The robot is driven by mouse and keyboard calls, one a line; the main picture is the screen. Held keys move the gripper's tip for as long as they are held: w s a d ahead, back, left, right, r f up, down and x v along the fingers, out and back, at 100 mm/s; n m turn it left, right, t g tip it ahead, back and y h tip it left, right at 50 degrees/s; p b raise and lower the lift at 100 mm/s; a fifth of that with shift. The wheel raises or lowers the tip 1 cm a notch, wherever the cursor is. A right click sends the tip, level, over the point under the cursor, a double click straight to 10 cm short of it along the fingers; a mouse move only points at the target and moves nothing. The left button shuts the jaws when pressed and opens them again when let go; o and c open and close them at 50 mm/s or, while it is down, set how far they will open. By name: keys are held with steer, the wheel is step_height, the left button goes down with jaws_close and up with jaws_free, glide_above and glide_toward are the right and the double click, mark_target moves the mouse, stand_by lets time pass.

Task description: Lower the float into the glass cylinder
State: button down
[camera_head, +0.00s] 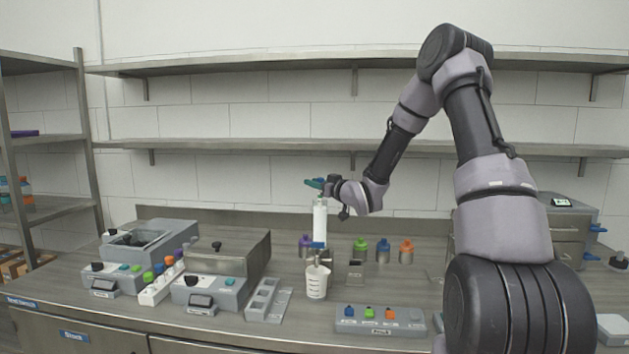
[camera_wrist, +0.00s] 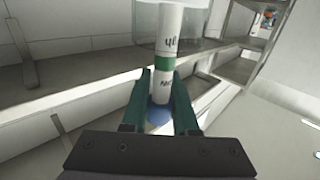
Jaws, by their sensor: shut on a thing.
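My gripper (camera_head: 318,184) is shut on the float (camera_wrist: 168,45), a slim white tube with dark markings, a green band and a blue rounded end. The green fingers (camera_wrist: 162,80) hold it from both sides, with the blue end showing between them. In the wrist view, a clear glass cylinder (camera_wrist: 225,22) overlaps the far part of the float; I cannot tell how far the float is inside. In the head view, the pale upright cylinder (camera_head: 320,222) stands directly below my gripper. The float is too small to make out there.
A white measuring cup (camera_head: 317,284) stands in front of the cylinder. Purple (camera_head: 305,246), green (camera_head: 360,249), blue (camera_head: 383,251) and orange-capped (camera_head: 406,252) bottles stand near it. A button panel (camera_head: 380,320) lies at the front. A shelf (camera_head: 250,145) runs behind.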

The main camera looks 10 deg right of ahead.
stand_by(0.3)
steer(key=c, duration=0.6)
jaws_free()
steer(key=s+d+r+m+g+h, duration=0.2)
steer(key=s+d+r+h, duration=0.15)
steer(key=s, duration=0.35)
steer(key=s+d+r+m+g+h, duration=0.1)
steer(key=s+d+r+m+h, duration=0.2)
steer(key=s, duration=0.4)
steer(key=s+d+r+g+h, duration=0.2)
steer(key=s+d+r, duration=0.1)
steer(key=s+d, duration=0.3)
steer(key=s+a+r+m+g+y, duration=0.1)
steer(key=s+a+m+g, duration=0.1)
steer(key=s, duration=0.9)
steer(key=s+a+r+m+g+y, duration=0.1)
steer(key=s+a+r+m+g, duration=0.1)
steer(key=s, duration=0.9)
steer(key=shift+s+a+r+m, duration=0.25)
steer(key=shift+s+a+m, duration=0.1)
steer(key=shift+a, duration=0.45)
